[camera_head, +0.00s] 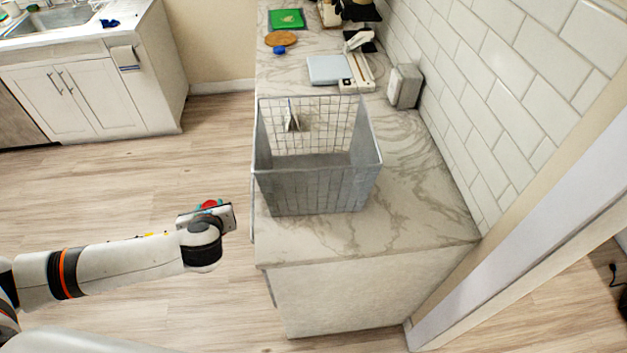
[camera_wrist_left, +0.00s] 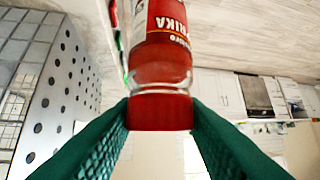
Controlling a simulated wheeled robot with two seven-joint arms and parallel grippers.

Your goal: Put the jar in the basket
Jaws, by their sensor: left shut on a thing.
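The jar (camera_wrist_left: 160,75) is a red paprika jar with a red lid, seen large in the left wrist view between my green fingers. My left gripper (camera_wrist_left: 160,112) is shut on it at the lid end. In the head view the left gripper (camera_head: 210,208) is left of the counter, and only a bit of red jar (camera_head: 209,204) shows past it. The wire basket (camera_head: 318,187) stands on the counter, to the right of the gripper and apart from it. Its open top faces up. My right gripper is not in view.
The marble counter (camera_head: 425,215) runs away from me beside a tiled wall. Behind the basket are a scale-like device (camera_head: 330,70), a grey box (camera_head: 404,86), a wooden board (camera_head: 281,38) and a green item (camera_head: 287,19). Open floor lies left of the counter.

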